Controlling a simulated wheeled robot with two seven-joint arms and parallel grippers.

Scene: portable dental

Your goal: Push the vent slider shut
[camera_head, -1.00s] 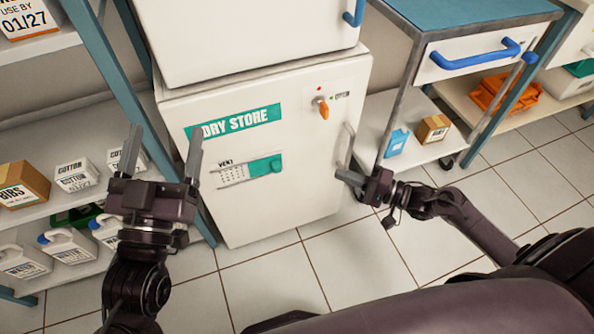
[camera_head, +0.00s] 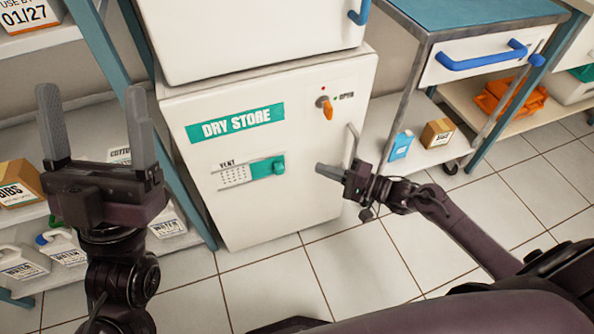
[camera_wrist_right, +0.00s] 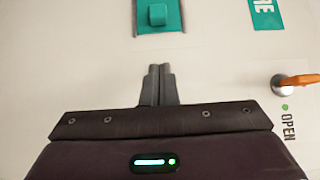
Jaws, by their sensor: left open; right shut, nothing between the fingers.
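The vent (camera_head: 234,175) is a white slotted grille on the front of the white dry store cabinet (camera_head: 300,200). Its teal slider (camera_head: 268,168) has a raised tab at the right and leaves the slots to its left showing. In the right wrist view the teal slider (camera_wrist_right: 158,14) is at the top, beyond my fingertips. My right gripper (camera_head: 322,170) is shut and empty, right of the slider and apart from it in the head view; it also shows in the right wrist view (camera_wrist_right: 159,72). My left gripper (camera_head: 92,95) is open and empty, in front of the shelf at left.
An orange knob (camera_head: 327,108) and a bar handle (camera_head: 353,143) are on the cabinet's right side. A trolley (camera_head: 440,85) with a blue-handled drawer stands right. A shelf (camera_head: 110,180) with boxes and jugs stands left. The tiled floor in front is clear.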

